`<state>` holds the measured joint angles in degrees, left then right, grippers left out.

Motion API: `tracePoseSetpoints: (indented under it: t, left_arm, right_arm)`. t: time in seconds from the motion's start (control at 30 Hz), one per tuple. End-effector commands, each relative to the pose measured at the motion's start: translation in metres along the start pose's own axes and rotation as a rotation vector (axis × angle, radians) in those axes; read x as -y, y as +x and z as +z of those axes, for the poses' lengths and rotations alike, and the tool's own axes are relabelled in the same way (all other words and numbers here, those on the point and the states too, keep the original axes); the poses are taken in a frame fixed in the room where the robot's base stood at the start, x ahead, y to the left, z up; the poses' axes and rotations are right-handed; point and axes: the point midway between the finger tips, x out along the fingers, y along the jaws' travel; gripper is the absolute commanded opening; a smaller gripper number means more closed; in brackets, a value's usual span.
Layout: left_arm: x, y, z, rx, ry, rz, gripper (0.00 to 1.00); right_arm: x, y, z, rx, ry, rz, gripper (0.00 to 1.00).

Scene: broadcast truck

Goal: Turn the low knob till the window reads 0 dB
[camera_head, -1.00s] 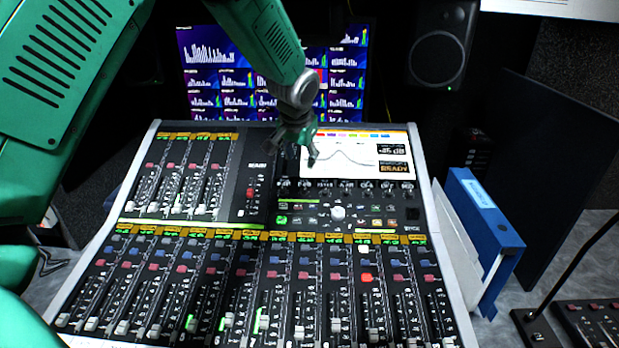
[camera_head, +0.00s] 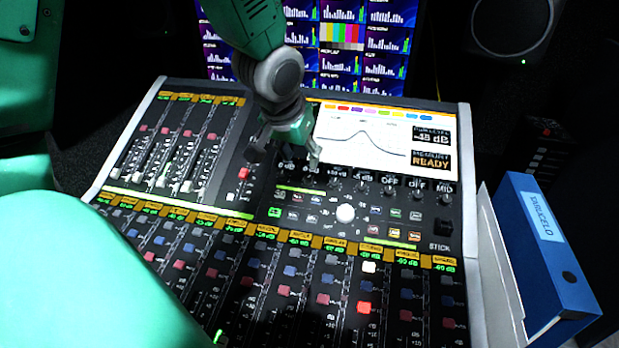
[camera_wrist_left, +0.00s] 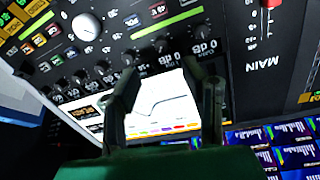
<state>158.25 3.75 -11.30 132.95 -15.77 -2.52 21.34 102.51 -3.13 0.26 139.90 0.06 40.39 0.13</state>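The mixing console (camera_head: 467,190) has a row of small knobs, with one knob (camera_head: 362,187) clearly seen, and value windows below its bright screen (camera_head: 362,135). My left gripper (camera_head: 284,156) comes down over the left end of this row and hides some knobs. In the left wrist view its fingers (camera_wrist_left: 163,72) are spread apart with nothing held. A knob (camera_wrist_left: 162,46) sits near the gap between the tips, by windows reading 0 dB (camera_wrist_left: 172,60). I cannot tell which knob is the low one. My right gripper is not in view.
Faders fill the console's front and left. A white round knob (camera_head: 346,213) stands out in the middle. A blue binder (camera_head: 545,255) stands right of the console. Monitors (camera_head: 365,40) and a speaker (camera_head: 512,28) are behind. The screen's lower box reads READY.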

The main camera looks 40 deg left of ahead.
Motion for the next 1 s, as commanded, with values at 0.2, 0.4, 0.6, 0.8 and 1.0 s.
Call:
tracePoseSetpoints:
  t: [0.2, 0.4, 0.6, 0.8, 1.0]
  left_arm:
    - [0.001, 0.048, 0.002, 0.003, 0.000, -0.002, 0.38]
    - [0.001, 0.074, 0.001, 0.001, 0.000, -0.001, 0.38]
    - [-0.001, 0.082, 0.001, -0.001, 0.001, -0.001, 0.38]
    - [0.000, 0.083, 0.001, -0.001, 0.000, 0.000, 0.38]
    - [0.000, 0.083, 0.001, -0.001, 0.000, 0.000, 0.00]
  right_arm:
    - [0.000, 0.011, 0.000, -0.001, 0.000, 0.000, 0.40]
    - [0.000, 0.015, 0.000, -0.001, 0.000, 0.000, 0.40]
    - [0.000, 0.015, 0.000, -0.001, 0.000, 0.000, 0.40]
    - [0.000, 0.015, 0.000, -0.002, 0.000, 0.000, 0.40]
    - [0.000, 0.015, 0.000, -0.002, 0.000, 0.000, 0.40]
